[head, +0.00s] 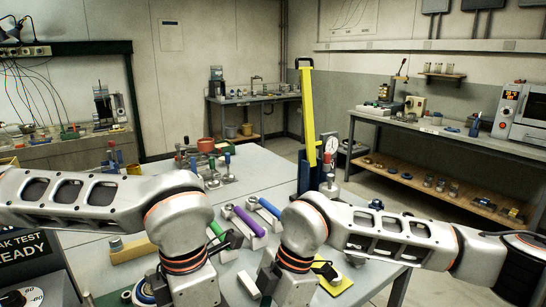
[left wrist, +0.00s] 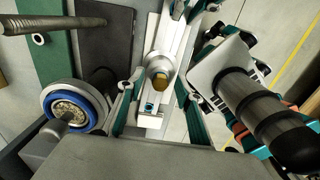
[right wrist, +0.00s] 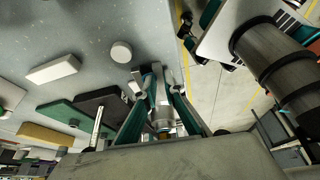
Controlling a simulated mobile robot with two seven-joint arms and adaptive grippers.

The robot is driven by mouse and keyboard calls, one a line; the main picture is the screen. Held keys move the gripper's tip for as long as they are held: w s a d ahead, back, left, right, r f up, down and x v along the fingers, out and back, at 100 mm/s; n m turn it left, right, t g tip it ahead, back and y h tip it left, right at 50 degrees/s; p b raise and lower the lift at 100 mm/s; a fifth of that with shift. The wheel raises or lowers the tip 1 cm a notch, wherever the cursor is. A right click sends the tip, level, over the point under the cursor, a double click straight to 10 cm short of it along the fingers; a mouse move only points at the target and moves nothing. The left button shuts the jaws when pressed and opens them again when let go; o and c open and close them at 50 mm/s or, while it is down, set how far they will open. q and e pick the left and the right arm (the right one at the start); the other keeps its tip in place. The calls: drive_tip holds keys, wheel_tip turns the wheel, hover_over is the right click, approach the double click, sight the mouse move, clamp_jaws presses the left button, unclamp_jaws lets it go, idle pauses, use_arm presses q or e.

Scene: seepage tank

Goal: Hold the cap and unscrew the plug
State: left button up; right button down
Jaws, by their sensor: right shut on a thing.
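In the left wrist view, a round brass-coloured plug (left wrist: 159,80) sits on a long silver fitting (left wrist: 178,38). My left gripper (left wrist: 158,88) has its fingers apart on either side of the plug, and I see no clear contact. In the right wrist view, my right gripper (right wrist: 160,88) is shut on a silver cylindrical part, which looks like the cap (right wrist: 158,92). A small brass-coloured piece shows below it, between the fingers. In the head view, my wrists cover this area and the fingertips are hidden.
The table (head: 262,165) carries purple-handled (head: 243,217) and blue-handled tools at its middle. A yellow strip (head: 307,110) stands upright at the far right side. A blue-rimmed round part (left wrist: 75,105) lies beside my left gripper. Pale blocks (right wrist: 53,68) lie near my right gripper.

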use_arm(q)
drive_tip(key=shift+r, duration=2.5)
drive_tip(key=shift+c, duration=0.2)
wheel_tip(320, 180, up, 7)
drive_tip(key=n, duration=0.6)
drive_tip(key=shift+n, duration=0.3)
wheel_tip(320, 180, down, 12)
drive_tip(key=shift+w+f, duration=0.1)
drive_tip(key=shift+c, duration=0.4)
clamp_jaws()
